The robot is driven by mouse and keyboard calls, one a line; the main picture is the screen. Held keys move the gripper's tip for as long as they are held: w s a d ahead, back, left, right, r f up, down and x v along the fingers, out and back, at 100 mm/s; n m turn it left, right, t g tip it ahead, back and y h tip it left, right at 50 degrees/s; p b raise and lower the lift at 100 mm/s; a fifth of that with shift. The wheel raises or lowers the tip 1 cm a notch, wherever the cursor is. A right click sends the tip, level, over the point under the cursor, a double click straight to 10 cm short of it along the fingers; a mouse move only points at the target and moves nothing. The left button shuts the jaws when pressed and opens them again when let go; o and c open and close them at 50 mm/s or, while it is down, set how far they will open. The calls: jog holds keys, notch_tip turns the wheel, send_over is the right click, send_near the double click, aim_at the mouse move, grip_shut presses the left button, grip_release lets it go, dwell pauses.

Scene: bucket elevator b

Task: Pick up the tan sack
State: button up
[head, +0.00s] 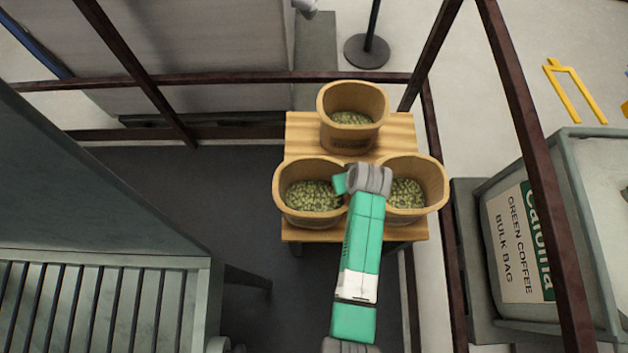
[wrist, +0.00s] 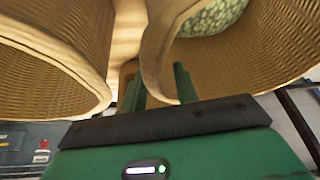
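Three tan woven sacks with open tops and green beans inside stand on a wooden table. One is at the back (head: 352,137), one at front left (head: 279,205), one at front right (head: 436,183). My gripper (head: 345,183) is above the gap between the front two, partly hidden by my wrist. In the wrist view, its green fingers (wrist: 160,90) are apart. The rim wall of the right-hand sack (wrist: 153,50) passes between them. Contact with the wall cannot be told. Another sack wall (wrist: 50,60) fills the left of that view.
Bare wood of the table (head: 300,135) shows around the sacks. Dark metal frame bars (head: 447,215) stand right of it. A grey bin with a green coffee label (head: 520,240) is farther right. A slatted grey machine (head: 90,300) is at lower left.

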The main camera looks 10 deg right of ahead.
jog(key=x, duration=0.3)
jog(key=shift+w+r+b, duration=0.1)
jog(key=shift+w+b, duration=0.05)
jog(key=shift+b, duration=0.15)
grip_shut()
jog(key=shift+r, duration=0.1)
